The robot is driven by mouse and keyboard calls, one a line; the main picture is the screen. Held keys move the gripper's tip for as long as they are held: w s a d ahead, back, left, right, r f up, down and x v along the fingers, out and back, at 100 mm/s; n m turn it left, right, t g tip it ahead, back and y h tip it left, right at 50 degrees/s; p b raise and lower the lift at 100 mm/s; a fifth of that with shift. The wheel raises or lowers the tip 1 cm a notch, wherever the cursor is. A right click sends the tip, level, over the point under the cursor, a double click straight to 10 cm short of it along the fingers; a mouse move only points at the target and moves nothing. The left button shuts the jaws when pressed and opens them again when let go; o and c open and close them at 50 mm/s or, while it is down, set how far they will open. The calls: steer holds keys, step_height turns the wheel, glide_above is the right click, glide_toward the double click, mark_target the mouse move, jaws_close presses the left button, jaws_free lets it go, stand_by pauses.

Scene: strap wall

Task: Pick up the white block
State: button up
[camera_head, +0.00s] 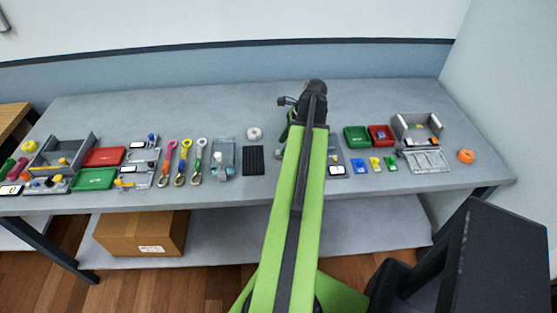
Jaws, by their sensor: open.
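No white block can be made out for certain. A small white piece (218,157) shows in a grey holder left of the black ribbed mat; its shape is too small to tell. A round white object (254,133) sits behind that mat. My arm reaches over the middle of the bench. My gripper (287,102) is at its far end, left of and partly behind the arm; it is open, with the fingertips hardly visible. The bench under the arm is hidden.
The grey bench (370,100) has free room along its back. Red and green trays (95,179), colored straps (183,160) and a grey bin (65,155) stand left. Small trays (357,137), a grey box (418,128) and an orange ring (466,156) stand right.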

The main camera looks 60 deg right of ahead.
mark_target(279, 152)
steer(key=b+x, duration=0.2)
steer(key=x, duration=0.2)
steer(key=shift+d, duration=0.1)
steer(key=shift+r, duration=0.2)
jaws_close()
